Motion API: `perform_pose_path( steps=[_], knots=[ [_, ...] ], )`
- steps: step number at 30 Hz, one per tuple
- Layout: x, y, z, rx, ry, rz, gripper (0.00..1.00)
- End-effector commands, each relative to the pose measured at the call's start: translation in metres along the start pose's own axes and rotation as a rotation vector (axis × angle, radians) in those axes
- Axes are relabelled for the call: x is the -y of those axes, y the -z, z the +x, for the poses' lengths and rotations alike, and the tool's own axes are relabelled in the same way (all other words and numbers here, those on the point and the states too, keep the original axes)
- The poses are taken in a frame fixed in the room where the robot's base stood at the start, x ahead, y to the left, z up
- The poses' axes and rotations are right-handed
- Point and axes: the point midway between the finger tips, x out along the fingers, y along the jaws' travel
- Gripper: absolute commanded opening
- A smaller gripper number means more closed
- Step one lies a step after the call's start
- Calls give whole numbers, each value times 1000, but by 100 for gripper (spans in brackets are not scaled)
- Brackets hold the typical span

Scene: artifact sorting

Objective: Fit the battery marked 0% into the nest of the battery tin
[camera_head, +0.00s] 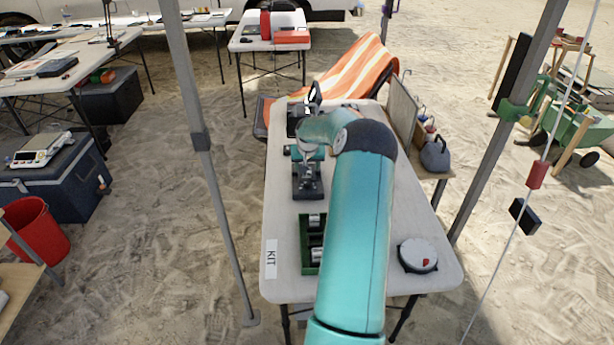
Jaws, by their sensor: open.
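A dark green, open tin (305,262) lies on the white table, left of my arm. It holds several pale cylinders like batteries (315,221); their markings are too small to read, so I cannot tell which is marked 0%. My teal arm reaches up over the table and bends down at the far side. My gripper (308,173) is small in the picture, open, beyond the green tin and over a dark block (309,193). I see nothing held in it. Its fingertips are hard to tell from the block. My arm covers part of the tabletop.
The white table (284,222) has a KIT label (271,259) at its left edge. A round white-topped object (417,254) sits at front right. A grey kettle-like object (435,155) and upright board (402,107) stand at right. Canopy poles (201,140) flank the table.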

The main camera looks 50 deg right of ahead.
Motion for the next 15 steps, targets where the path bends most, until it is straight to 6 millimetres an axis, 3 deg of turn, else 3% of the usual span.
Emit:
perform_pose_path(
  steps=[6, 14, 15],
  knots=[
    [0, 0, 30, 2, 1, 1, 55],
    [0, 1, 33, 0, 0, -1, 55],
    [0, 1, 33, 0, 0, -1, 51]
  ],
)
